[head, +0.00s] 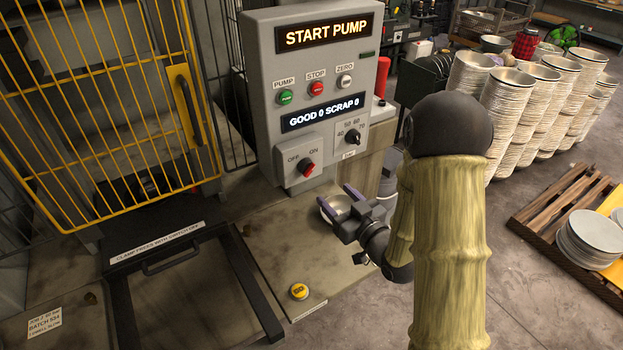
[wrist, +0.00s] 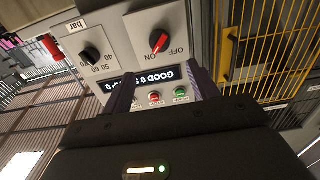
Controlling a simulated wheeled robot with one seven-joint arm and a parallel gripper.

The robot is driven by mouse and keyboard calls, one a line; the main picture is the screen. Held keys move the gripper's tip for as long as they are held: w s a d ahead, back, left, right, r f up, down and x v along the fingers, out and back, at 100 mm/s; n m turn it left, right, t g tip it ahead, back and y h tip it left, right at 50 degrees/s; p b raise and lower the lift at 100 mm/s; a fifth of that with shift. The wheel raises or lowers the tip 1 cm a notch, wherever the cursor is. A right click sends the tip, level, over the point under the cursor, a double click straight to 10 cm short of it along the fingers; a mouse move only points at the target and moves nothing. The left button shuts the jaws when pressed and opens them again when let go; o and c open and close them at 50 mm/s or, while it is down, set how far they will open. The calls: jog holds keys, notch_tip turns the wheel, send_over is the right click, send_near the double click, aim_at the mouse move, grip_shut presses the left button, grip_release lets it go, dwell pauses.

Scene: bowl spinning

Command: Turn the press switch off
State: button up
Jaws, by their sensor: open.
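The press switch is a red rotary knob (head: 307,169) on a grey plate low on the control panel (head: 262,80), marked OFF at left and ON at right. Its pointer appears turned toward ON. The knob also shows in the wrist view (wrist: 158,42), where the panel appears upside down. My gripper (head: 338,200) is open, below and to the right of the knob in the head view, and apart from it. Its two fingers (wrist: 163,76) point toward the panel, with nothing visible between them. The upper display (head: 325,32) reads START PUMP.
A pressure dial (head: 352,137) sits right of the switch; pump, stop and zero buttons (head: 316,89) are above. A metal bowl (head: 338,207) is partly hidden behind my gripper. A yellow button (head: 299,291) is on the bench. A yellow cage door (head: 95,100) stands left.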

aim_at(311, 171)
jog(key=shift+a+f+b, duration=0.1)
jog(key=shift+f+b, duration=0.05)
jog(key=shift+b, duration=0.4)
jog(key=p+x, duration=0.2)
jog(key=x, duration=0.3)
jog(key=p+x, duration=0.3)
jog(key=x, duration=0.2)
jog(key=shift+w+a+r, duration=0.15)
jog(key=shift+w+r, duration=0.05)
jog(key=shift+r, duration=0.05)
jog(key=shift+w+a+f, duration=0.1)
jog(key=shift+w+a, duration=0.25)
jog(key=shift+w, duration=0.15)
jog(key=c, duration=1)
